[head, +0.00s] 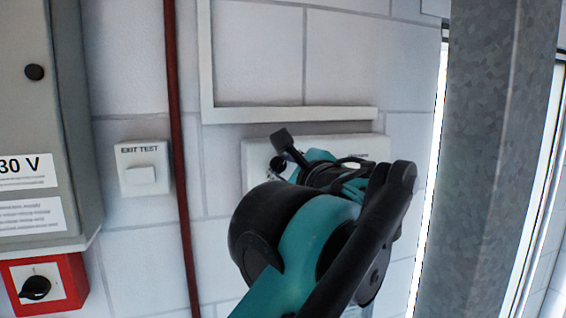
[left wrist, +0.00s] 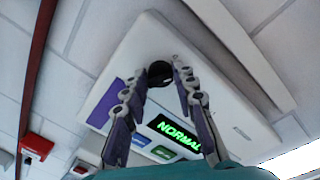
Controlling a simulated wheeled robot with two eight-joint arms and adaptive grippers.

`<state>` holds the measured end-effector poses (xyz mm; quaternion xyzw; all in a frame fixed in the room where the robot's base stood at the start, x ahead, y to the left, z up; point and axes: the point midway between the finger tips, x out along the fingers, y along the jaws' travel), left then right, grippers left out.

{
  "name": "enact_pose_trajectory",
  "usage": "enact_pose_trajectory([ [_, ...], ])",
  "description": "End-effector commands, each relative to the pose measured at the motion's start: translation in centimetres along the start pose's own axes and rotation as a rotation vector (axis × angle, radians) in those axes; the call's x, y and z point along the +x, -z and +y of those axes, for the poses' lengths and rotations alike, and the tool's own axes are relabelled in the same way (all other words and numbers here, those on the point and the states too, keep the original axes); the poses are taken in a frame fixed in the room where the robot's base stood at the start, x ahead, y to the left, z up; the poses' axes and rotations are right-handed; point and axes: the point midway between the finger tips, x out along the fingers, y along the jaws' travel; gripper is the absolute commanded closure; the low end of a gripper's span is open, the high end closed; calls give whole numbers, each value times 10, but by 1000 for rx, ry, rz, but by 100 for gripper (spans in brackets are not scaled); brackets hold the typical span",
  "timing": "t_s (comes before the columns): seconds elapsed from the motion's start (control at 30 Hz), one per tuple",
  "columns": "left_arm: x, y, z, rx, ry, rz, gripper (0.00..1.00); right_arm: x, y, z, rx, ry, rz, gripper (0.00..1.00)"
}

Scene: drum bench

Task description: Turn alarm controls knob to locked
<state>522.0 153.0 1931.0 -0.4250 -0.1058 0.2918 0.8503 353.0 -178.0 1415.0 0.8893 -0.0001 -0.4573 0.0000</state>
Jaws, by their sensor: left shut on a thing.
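The alarm controls panel is a white wall box (head: 350,143) behind my left gripper in the head view. In the left wrist view the panel (left wrist: 215,85) fills the middle, with a lit green display (left wrist: 175,133) reading NORMAL. A round black knob (left wrist: 160,73) on it sits between the tips of my left gripper (left wrist: 166,72), which is shut on it. In the head view my left gripper (head: 281,150) reaches the panel's left part, and its arm hides most of the panel. The knob's pointing direction cannot be read. My right gripper is not in view.
A white EXIT TEST switch (head: 140,178) and a dark red pipe (head: 178,150) are left of the panel. A grey 230 V cabinet (head: 32,110) and a red box with a black knob (head: 36,288) stand farther left. A metal post (head: 497,150) is at right.

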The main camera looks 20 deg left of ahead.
Motion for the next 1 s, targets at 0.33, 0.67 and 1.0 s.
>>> enact_pose_trajectory([
  [0.33,0,-3,-2,-271,8,18,100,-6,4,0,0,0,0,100],
  [0.67,0,-3,-1,-410,11,27,100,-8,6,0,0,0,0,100],
  [1.0,0,-3,-1,-441,12,30,100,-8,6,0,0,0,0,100],
])
